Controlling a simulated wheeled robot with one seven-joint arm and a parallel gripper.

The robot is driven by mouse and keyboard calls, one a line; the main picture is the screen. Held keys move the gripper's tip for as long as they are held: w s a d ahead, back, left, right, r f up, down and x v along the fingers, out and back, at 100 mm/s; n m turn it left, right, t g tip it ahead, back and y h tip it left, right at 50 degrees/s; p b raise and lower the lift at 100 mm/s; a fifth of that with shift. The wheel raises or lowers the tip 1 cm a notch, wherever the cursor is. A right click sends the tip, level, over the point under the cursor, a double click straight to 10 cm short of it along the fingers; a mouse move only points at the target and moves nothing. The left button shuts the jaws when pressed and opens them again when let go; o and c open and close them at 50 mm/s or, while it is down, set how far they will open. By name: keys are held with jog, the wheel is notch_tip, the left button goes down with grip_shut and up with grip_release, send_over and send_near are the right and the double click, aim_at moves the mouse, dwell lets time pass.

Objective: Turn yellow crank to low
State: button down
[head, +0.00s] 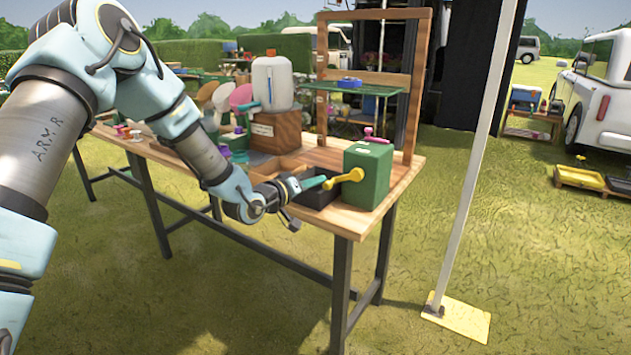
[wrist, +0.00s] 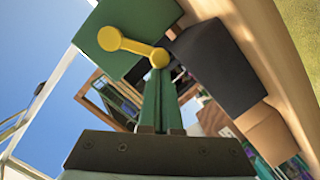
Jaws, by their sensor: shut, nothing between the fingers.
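The yellow crank (head: 345,178) sits on the near left face of a green box (head: 369,176) at the right end of the wooden table. Its arm slopes from the box down to a round knob at the left. In the wrist view the yellow crank (wrist: 134,46) lies just beyond my fingertips, against the green box (wrist: 130,20). My gripper (head: 318,183) has green fingers shut together, pointing at the crank's knob end. In the wrist view my gripper (wrist: 159,75) overlaps the crank's right end; I cannot tell whether they touch. No low mark is readable.
A dark open tray (head: 318,198) and a wooden tray (head: 262,175) lie left of the box. A white pole (head: 478,150) stands to the right. Open grass lies in front.

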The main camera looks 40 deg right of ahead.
jog(key=shift+s+f+b, duration=0.2)
jog(key=shift+f+b, duration=0.35)
jog(key=shift+f, duration=0.15)
